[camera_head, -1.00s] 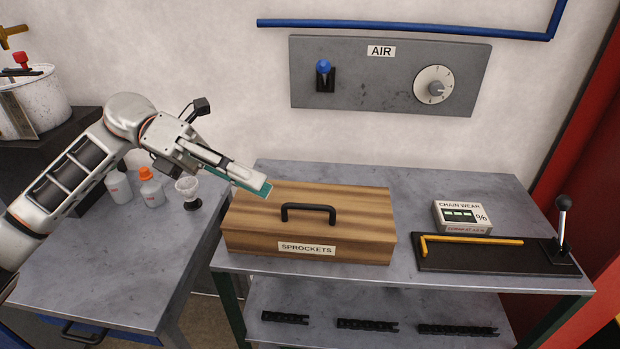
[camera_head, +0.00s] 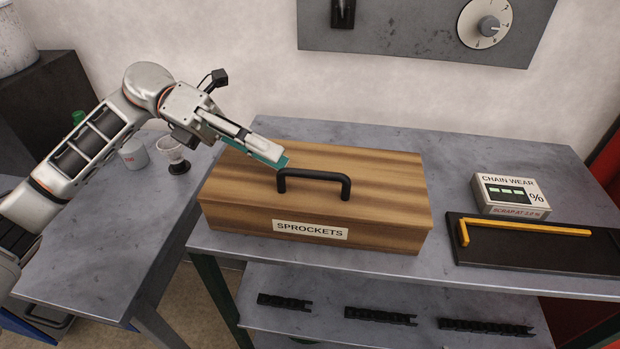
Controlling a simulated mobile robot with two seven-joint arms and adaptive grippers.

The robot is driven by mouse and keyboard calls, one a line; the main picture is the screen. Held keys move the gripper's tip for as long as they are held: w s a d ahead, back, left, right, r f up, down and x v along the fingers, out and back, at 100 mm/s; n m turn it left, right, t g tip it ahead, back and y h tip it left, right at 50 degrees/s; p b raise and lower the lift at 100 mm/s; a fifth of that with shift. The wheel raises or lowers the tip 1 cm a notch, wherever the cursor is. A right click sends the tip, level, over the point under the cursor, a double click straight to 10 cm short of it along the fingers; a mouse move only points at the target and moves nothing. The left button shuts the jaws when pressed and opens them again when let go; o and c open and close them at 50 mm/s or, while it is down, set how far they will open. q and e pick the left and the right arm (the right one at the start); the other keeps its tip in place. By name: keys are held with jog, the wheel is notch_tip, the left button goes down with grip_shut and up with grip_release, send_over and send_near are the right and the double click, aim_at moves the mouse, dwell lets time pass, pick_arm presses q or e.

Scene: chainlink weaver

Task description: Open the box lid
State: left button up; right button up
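The wooden box (camera_head: 385,236) labelled SPROCKETS stands on the grey table, with its lid (camera_head: 385,180) down and closed. A black bar handle (camera_head: 314,175) is fixed on the lid's top. My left gripper (camera_head: 280,163) comes in from the left over the lid's rear left part. Its teal fingertips are close to the handle's left end; I cannot tell whether they touch it. The fingers overlap in this view, so their opening is unclear. My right gripper is out of view.
A CHAIN WEAR box (camera_head: 510,195) and a black tray (camera_head: 540,252) with a yellow bar (camera_head: 525,231) stand to the right. The wall panel (camera_head: 425,30) is behind. Chain pieces (camera_head: 380,315) lie on the lower shelf.

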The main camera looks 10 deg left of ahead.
aim_at(309, 173)
pick_arm(q)
jog(key=p+x, duration=0.1)
jog(key=x, duration=0.6)
jog(key=shift+s+d+p, duration=0.1)
jog(key=shift+d+p, duration=0.15)
jog(key=shift+p, duration=0.05)
grip_shut()
